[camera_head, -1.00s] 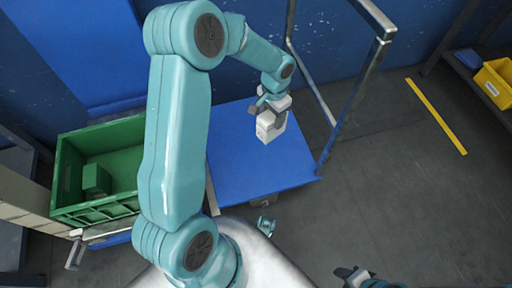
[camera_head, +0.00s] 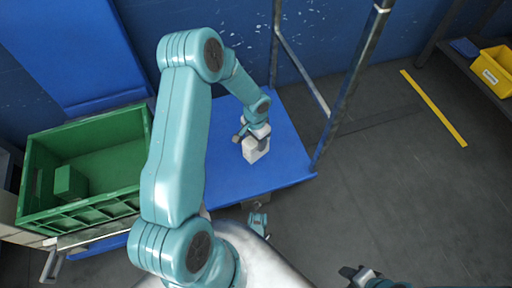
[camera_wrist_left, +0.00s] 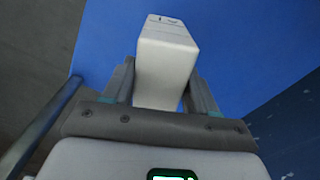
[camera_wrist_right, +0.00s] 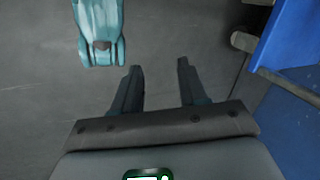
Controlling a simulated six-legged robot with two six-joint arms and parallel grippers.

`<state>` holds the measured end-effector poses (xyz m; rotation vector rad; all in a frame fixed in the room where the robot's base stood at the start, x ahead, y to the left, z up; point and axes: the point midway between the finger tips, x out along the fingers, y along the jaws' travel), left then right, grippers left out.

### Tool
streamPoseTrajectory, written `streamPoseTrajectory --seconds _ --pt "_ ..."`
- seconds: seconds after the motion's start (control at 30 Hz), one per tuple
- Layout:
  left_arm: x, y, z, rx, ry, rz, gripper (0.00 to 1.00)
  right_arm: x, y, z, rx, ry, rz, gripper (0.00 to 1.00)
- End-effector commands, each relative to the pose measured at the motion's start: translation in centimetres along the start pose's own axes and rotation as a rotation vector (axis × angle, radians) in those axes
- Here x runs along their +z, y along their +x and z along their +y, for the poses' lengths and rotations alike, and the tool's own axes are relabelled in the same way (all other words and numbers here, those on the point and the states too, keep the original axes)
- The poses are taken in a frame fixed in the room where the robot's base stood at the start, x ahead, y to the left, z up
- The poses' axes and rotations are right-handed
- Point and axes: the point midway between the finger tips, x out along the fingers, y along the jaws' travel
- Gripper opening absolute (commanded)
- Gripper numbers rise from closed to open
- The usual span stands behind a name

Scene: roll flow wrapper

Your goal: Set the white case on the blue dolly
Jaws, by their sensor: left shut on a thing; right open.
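The white case (camera_head: 256,150) is between the fingers of my left gripper (camera_head: 256,137), over the flat blue deck of the dolly (camera_head: 230,178). In the left wrist view the case (camera_wrist_left: 167,62) is gripped from both sides by the left gripper (camera_wrist_left: 160,90), with the blue deck (camera_wrist_left: 235,40) behind it. I cannot tell whether the case touches the deck. My right gripper (camera_wrist_right: 160,75) is open and empty over the grey floor; in the head view it shows at the bottom (camera_head: 357,274).
A green crate (camera_head: 90,212) with a green block (camera_head: 70,182) inside stands left of the deck. A metal frame (camera_head: 348,95) rises at the deck's right and back. A yellow bin (camera_head: 494,72) sits on a shelf at far right. Grey floor is clear at right.

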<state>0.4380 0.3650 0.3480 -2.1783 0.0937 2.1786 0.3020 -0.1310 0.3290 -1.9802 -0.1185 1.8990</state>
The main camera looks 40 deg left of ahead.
Motion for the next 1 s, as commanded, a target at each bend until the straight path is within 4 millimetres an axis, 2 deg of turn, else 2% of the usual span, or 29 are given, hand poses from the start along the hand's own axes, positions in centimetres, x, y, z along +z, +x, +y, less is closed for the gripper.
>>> streamPoseTrajectory --seconds 0.3,0.7,0.73,0.77,0.8,1.0 --pt "-0.3 4.4 -0.1 0.000 0.000 -0.001 0.20 -0.8 1.8 0.8 0.000 0.002 0.024 0.43" --pt "-0.3 4.7 -0.1 -0.001 0.000 0.001 0.20 -1.1 2.0 0.8 -0.001 -0.001 0.035 0.43" --pt "-0.3 4.5 -0.1 -0.001 0.000 0.000 0.67 -1.1 1.9 0.8 -0.001 -0.001 0.035 0.43" --pt "-0.3 4.5 -0.1 -0.001 0.000 0.000 0.77 -1.1 1.9 0.8 -0.001 -0.001 0.035 0.43" --pt "-0.3 4.5 -0.1 -0.001 0.000 0.000 0.83 -1.1 1.9 0.8 -0.001 -0.001 0.035 0.43" --pt "-0.3 4.5 0.0 0.000 0.000 0.000 0.83 -1.1 1.9 0.8 -0.001 -0.001 0.034 0.43"
